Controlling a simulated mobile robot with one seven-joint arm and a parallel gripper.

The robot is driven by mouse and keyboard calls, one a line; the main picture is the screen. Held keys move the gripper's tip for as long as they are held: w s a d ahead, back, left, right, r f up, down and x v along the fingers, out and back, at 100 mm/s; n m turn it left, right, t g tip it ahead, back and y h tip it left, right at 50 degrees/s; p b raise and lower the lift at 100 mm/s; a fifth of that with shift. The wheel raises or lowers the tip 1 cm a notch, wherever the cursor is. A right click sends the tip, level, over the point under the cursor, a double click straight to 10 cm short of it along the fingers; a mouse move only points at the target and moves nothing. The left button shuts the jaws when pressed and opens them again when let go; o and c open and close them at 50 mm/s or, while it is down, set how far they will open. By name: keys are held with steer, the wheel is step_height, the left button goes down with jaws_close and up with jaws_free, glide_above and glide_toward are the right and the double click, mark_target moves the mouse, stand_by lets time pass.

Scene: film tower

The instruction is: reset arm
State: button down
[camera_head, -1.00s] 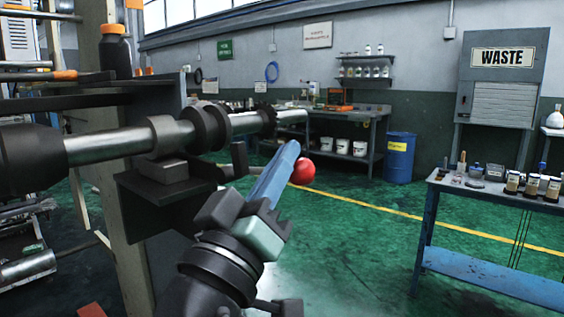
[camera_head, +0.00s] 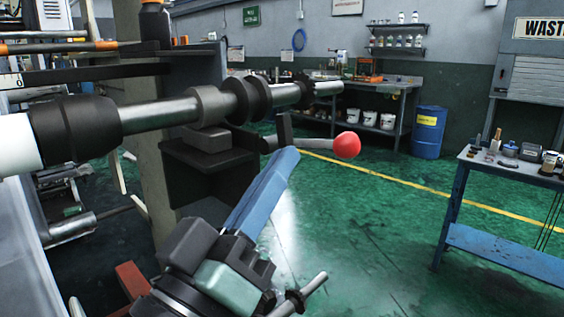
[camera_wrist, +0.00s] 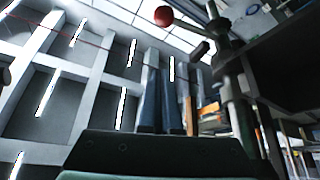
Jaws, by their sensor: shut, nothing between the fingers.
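My gripper (camera_head: 289,156) has long blue fingers, side by side and shut with nothing between them. It points up and to the right in the head view, below the machine's shaft. In the wrist view its fingers (camera_wrist: 161,75) point up toward the ceiling. A red ball knob (camera_head: 347,145) on a lever is right of the fingertips in the head view, with a gap in the picture between them. The knob also shows at the top of the wrist view (camera_wrist: 164,16).
A metal shaft with black collars (camera_head: 160,113) crosses above my gripper, and a dark bracket (camera_head: 205,170) lies close left of it. A blue-framed table (camera_head: 510,250) stands at right, a blue barrel (camera_head: 428,134) behind. The green floor (camera_head: 385,235) between is open.

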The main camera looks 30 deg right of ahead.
stand_by(0.3)
steer(key=s+a+r+n+t+y, duration=0.2)
steer(key=a+r+n+t+y, duration=0.1)
steer(key=a+r+t+y, duration=0.55)
steer(key=s+a+r+n+t+y, duration=0.2)
steer(key=a+r+t+y, duration=0.35)
steer(key=y, duration=0.55)
step_height(320, 180, up, 31)
steer(key=w+p, duration=0.1)
steer(key=p, duration=3)
steer(key=shift+p, duration=0.3)
